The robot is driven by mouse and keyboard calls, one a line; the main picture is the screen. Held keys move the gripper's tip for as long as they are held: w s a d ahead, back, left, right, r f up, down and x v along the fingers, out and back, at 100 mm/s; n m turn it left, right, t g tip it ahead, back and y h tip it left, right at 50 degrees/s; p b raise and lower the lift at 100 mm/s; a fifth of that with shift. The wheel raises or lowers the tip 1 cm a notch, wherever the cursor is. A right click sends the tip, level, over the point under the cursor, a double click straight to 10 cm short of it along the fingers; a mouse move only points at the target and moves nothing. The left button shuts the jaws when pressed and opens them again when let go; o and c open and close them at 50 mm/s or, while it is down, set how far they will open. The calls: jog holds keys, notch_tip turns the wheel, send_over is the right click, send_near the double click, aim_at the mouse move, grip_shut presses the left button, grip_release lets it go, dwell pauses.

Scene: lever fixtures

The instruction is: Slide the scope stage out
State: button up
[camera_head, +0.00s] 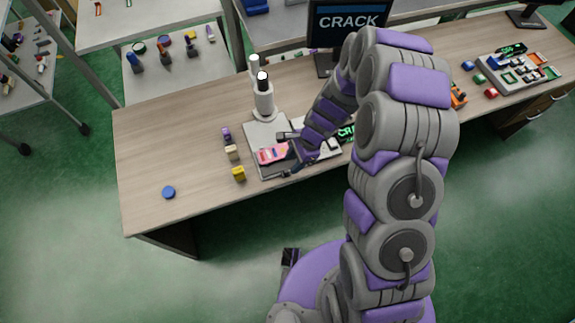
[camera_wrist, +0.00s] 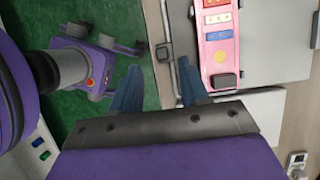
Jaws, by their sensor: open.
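The white scope (camera_head: 264,97) stands upright on the desk. Its flat grey stage (camera_head: 262,133) extends towards the desk's front edge, with a pink panel (camera_head: 272,154) on it. The wrist view also shows the pink panel (camera_wrist: 218,40) with coloured buttons, and the pale stage plate (camera_wrist: 270,55). A grey bar with a dark square end (camera_wrist: 165,51) runs along the plate's edge. My gripper (camera_wrist: 160,88) is open, its blue fingertips close to this bar. I cannot tell whether a finger touches it. In the head view my gripper (camera_head: 290,155) is by the stage's right side, partly hidden.
A yellow block (camera_head: 239,174), a cream block (camera_head: 232,152), a purple piece (camera_head: 227,134) and a blue disc (camera_head: 168,192) lie left of the stage. A monitor (camera_head: 348,24) stands behind. A tray of coloured parts (camera_head: 518,72) is at the right. The desk's left part is mostly clear.

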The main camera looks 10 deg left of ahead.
jog(key=p+v, duration=0.1)
jog(key=v, duration=1)
jog(key=shift+d+p, duration=0.25)
jog(key=shift+p, duration=0.1)
jog(key=shift+r, duration=0.15)
jog(key=s+d+r+n+h, duration=0.1)
jog(key=s+d+r+n, duration=0.2)
jog(key=s+r, duration=0.35)
jog(key=s+d+r+n, duration=0.4)
jog(key=r, duration=0.5)
jog(key=s+d+r+n+h, duration=0.1)
jog(key=s+d+r+n, duration=0.1)
jog(key=s, duration=0.6)
jog(key=s+d+r+n+h, duration=0.1)
jog(key=s+d+r+n, duration=0.2)
jog(key=s+d, duration=0.3)
jog(key=shift+s+d+r+h, duration=0.3)
jog(key=shift+s+r+h, duration=0.1)
jog(key=shift+s+r, duration=0.5)
